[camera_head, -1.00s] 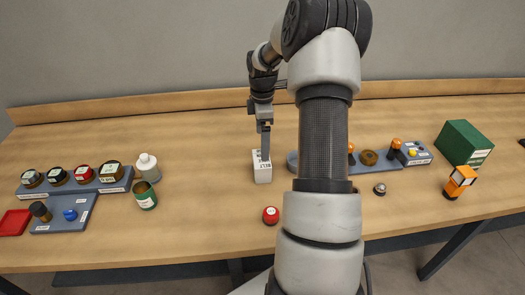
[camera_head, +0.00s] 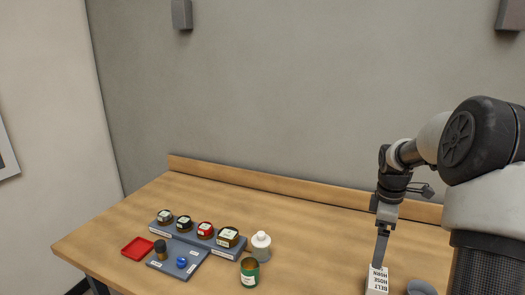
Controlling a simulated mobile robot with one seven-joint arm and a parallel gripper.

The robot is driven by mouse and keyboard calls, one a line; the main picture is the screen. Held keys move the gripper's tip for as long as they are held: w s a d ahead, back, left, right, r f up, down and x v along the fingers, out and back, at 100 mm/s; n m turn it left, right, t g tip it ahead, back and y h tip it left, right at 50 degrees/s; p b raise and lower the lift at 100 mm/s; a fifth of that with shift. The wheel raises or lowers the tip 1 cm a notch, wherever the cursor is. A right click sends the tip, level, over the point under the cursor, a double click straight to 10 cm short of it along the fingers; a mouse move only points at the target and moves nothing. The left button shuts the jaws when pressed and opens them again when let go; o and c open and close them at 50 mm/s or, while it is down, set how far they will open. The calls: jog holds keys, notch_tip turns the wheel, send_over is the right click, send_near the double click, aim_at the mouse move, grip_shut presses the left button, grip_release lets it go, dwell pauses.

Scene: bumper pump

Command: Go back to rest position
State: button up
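My gripper (camera_head: 381,250) points down at the right of the head view, at the end of my bent arm. Its tips are at the top of a white box (camera_head: 377,281) with dark lettering that seems to read "BELT HORN". The fingers look narrow and close together from this side. I cannot tell whether they are apart, or whether they touch the box. The box's lower part is cut off by the frame's bottom edge.
A grey tray (camera_head: 188,231) with several jars stands left on the wooden table (camera_head: 110,235). Near it are a red tray (camera_head: 138,248), a blue knob (camera_head: 182,262), a white bottle (camera_head: 261,246) and a green tin (camera_head: 249,273). The table between tin and box is clear.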

jog(key=s+a+r+m+t+h, duration=0.1)
jog(key=s+a+r+m+t, duration=0.15)
jog(key=s+a+r, duration=0.4)
jog(key=s+a+r+m+t, duration=0.1)
jog(key=s+a+r+m, duration=0.3)
jog(key=a+r, duration=0.55)
jog(key=s+a+r+m+t+y+p, duration=0.1)
jog(key=s+a+m, duration=0.4)
jog(key=s, duration=0.8)
jog(key=shift+a+t, duration=0.5)
jog(key=shift+t, duration=0.05)
